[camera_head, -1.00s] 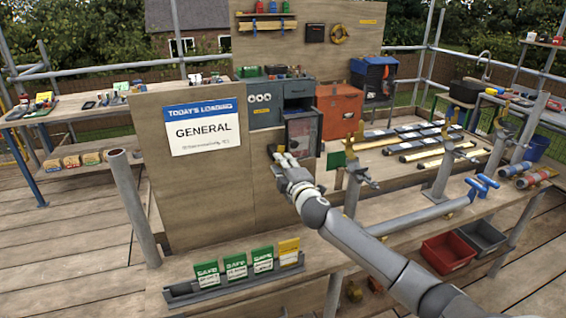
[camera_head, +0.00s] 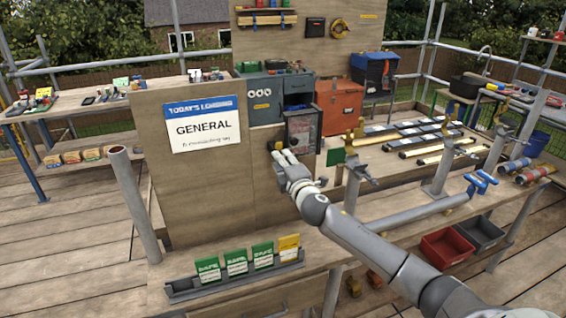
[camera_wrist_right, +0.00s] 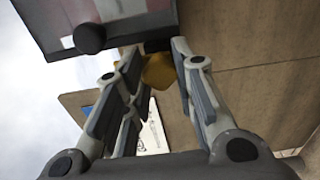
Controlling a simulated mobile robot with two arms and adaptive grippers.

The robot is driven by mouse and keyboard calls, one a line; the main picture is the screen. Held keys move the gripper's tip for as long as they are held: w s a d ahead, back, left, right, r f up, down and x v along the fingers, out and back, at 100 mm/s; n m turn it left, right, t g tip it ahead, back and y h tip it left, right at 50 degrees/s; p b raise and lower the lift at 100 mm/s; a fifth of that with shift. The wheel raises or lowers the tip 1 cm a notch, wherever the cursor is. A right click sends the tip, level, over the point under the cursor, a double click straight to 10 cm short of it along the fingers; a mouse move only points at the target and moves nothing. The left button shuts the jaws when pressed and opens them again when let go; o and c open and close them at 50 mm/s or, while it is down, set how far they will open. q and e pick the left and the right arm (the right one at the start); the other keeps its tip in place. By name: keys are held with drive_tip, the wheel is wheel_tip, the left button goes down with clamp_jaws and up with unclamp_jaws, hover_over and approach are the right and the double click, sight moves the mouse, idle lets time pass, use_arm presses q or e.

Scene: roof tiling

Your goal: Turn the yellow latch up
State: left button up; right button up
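The yellow latch (camera_wrist_right: 158,72) shows in the right wrist view between the two fingers of my right gripper (camera_wrist_right: 156,62), just below a dark framed box. A gap seems to remain on each side of it, so the gripper looks open around it. In the head view, the right gripper (camera_head: 280,154) is at the right part of the wooden board, just left of the small dark-framed cabinet. The latch (camera_head: 278,145) is small there and partly hidden by the fingers, so its angle is hard to read. My left gripper is not in view.
The dark-framed cabinet (camera_head: 303,131) stands close to the right of my gripper. A "GENERAL" sign (camera_head: 205,131) is on the wooden board (camera_head: 190,195). Green and yellow cards (camera_head: 237,262) stand in a rack on the bench below. A grey pipe (camera_head: 415,212) lies right of my forearm.

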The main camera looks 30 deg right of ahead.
drive_tip(key=o, duration=0.4)
drive_tip(key=shift+o, duration=0.2)
drive_tip(key=v, duration=1.2)
drive_tip(key=shift+f, duration=0.15)
